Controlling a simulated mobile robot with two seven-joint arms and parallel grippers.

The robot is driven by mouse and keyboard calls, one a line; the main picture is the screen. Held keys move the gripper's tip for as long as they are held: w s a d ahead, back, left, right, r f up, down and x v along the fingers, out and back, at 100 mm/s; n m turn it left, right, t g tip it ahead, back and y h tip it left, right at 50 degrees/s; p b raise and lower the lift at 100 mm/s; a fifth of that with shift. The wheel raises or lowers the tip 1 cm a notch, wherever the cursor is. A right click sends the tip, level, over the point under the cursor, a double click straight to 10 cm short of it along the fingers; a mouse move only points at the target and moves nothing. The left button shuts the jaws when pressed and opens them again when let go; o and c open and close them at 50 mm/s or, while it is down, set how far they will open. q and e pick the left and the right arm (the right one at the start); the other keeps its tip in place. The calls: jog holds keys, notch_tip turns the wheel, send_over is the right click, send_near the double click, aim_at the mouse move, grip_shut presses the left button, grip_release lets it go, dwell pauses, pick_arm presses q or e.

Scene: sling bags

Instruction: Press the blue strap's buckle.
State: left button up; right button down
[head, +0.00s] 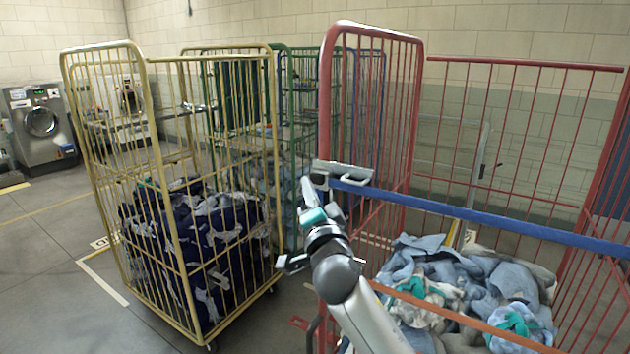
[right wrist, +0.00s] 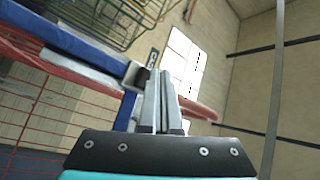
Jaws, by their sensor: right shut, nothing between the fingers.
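The blue strap (head: 480,214) runs across the open front of the red cage trolley (head: 327,110). Its grey buckle (head: 345,171) sits at the strap's left end, by the trolley's left front post. My right gripper (head: 307,184) is shut and empty, just below and left of the buckle. In the right wrist view, the shut fingers (right wrist: 162,78) point up beside the buckle end (right wrist: 137,76) of the blue strap (right wrist: 62,40). I cannot tell whether they touch it. My left gripper is not in view.
An orange strap (head: 455,319) crosses lower on the red trolley, which holds crumpled blue-grey laundry (head: 480,280). A yellow cage trolley (head: 168,200) with dark blue laundry stands to the left. Green and blue cages stand behind. Open floor lies at the left.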

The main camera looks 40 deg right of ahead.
jog(key=shift+d, duration=0.15)
dwell(0.6)
jog(key=shift+w+d, duration=0.15)
jog(key=shift+d, duration=0.15)
jog(key=shift+w+d, duration=0.2)
jog(key=shift+d, duration=0.3)
dwell(0.9)
jog(key=shift+s+a, duration=0.2)
jog(key=shift+a, duration=0.25)
jog(key=shift+s+a, duration=0.2)
jog(key=shift+a, duration=0.25)
jog(key=shift+s+a, duration=0.3)
jog(key=shift+a, duration=0.5)
jog(key=shift+s+a, duration=0.35)
jog(key=shift+a, duration=0.4)
jog(key=shift+s+a, duration=0.3)
jog(key=shift+a, duration=0.5)
